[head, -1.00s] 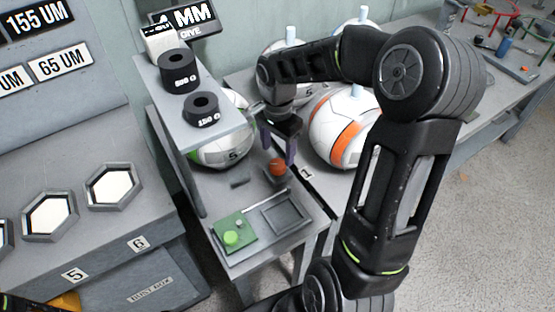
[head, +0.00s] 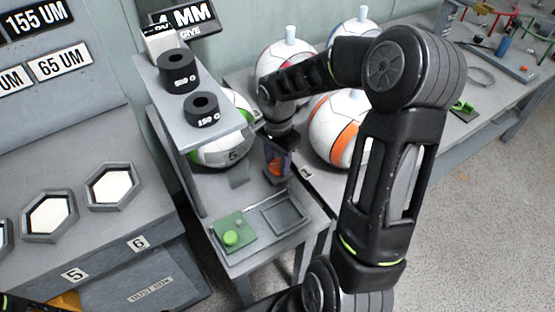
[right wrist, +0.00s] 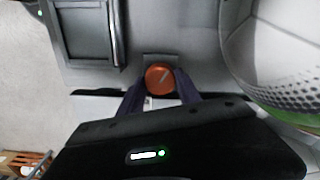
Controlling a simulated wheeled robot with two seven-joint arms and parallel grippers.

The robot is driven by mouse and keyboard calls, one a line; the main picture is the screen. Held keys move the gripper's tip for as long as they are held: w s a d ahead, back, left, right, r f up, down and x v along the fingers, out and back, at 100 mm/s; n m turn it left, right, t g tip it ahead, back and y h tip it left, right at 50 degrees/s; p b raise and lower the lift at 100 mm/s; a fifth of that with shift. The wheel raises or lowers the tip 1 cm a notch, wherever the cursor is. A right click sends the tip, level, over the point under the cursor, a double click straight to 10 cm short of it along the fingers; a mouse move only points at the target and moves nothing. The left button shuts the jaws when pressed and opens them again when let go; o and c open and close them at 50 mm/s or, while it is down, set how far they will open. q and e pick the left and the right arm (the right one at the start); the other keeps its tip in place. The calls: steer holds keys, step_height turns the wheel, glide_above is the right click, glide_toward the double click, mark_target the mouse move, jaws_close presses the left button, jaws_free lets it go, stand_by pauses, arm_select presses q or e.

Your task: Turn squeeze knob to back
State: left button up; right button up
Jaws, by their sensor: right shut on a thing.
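The squeeze knob is orange and round (head: 276,170) and sits on a small grey mount on the grey bench. In the right wrist view the knob (right wrist: 160,78) shows a pale slanted mark on its face. My right gripper (head: 278,163) reaches down over it, and its dark purple fingers (right wrist: 160,90) are shut on the knob, one on each side. The fingers hide part of the knob in the head view.
Large balls stand behind and beside the gripper, one with an orange band (head: 338,128) and one with green (head: 222,145). A shelf with black weights (head: 203,110) overhangs on the left. A green pad with a button (head: 232,238) and a recessed tray (head: 285,212) lie in front.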

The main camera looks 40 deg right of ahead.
jaws_close()
steer(key=shift+n, duration=0.6)
steer(key=n, duration=0.9)
steer(key=shift+n, duration=0.4)
steer(key=n, duration=0.6)
steer(key=shift+p, duration=0.3)
steer(key=n+p, duration=0.1)
steer(key=n, duration=0.6)
